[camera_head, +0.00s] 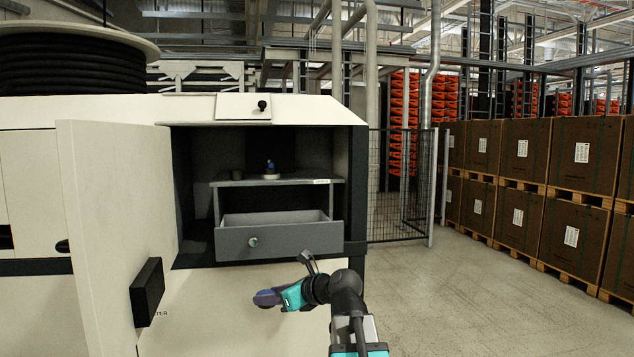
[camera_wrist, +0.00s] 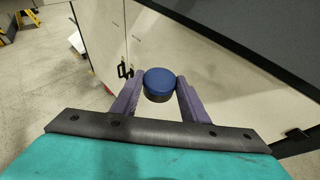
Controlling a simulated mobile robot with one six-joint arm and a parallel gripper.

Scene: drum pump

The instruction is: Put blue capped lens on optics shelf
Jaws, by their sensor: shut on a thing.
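The blue capped lens (camera_wrist: 159,80), a short dark cylinder with a blue top, sits between the tips of my gripper's two purple fingers in the wrist view. My gripper (camera_head: 260,298) is shut on it. In the head view the gripper is in front of the cabinet, below and in front of the open drawer, and I cannot make out the lens there. A grey shelf (camera_head: 300,181) with a small label on its front edge, likely the optics shelf, is inside the open cabinet, above the drawer. The label is too small to read.
The grey drawer (camera_head: 290,238) is pulled out below. The cabinet door (camera_head: 115,220) stands open at left. The shelf's right part looks clear.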

